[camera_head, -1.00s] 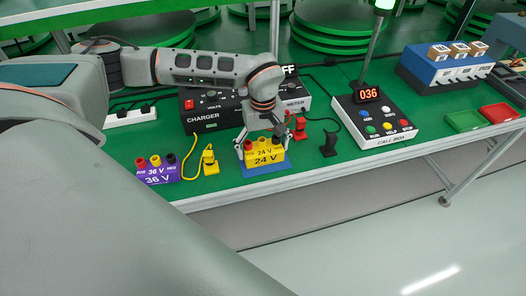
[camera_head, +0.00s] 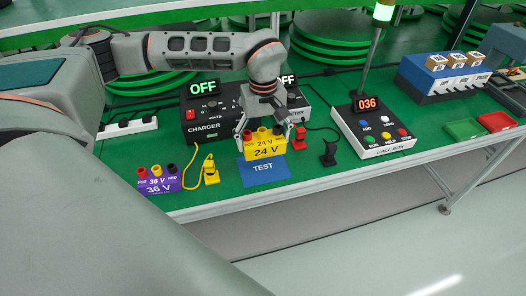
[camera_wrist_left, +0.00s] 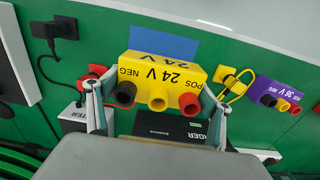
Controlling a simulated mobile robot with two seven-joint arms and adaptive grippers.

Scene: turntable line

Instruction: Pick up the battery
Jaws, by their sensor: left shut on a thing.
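The battery is a yellow block marked 24 V (camera_head: 265,150) with red, yellow and black terminals on top. My left gripper (camera_head: 264,132) is shut on it, one finger at each end, and holds it above the green bench, behind the blue TEST mat (camera_head: 264,172). In the left wrist view the yellow battery (camera_wrist_left: 160,72) sits between the two fingers, with the blue mat (camera_wrist_left: 165,42) beyond it. A purple 36 V battery (camera_head: 160,184) stands at the bench's front left. My right gripper is not in view.
The charger (camera_head: 206,128) and meter (camera_head: 298,106) stand behind the held battery. A yellow plug (camera_head: 211,172), red plug (camera_head: 299,140) and black plug (camera_head: 328,153) stand nearby with cables. The call box (camera_head: 378,130) is right, with green (camera_head: 464,130) and red (camera_head: 497,121) trays beyond.

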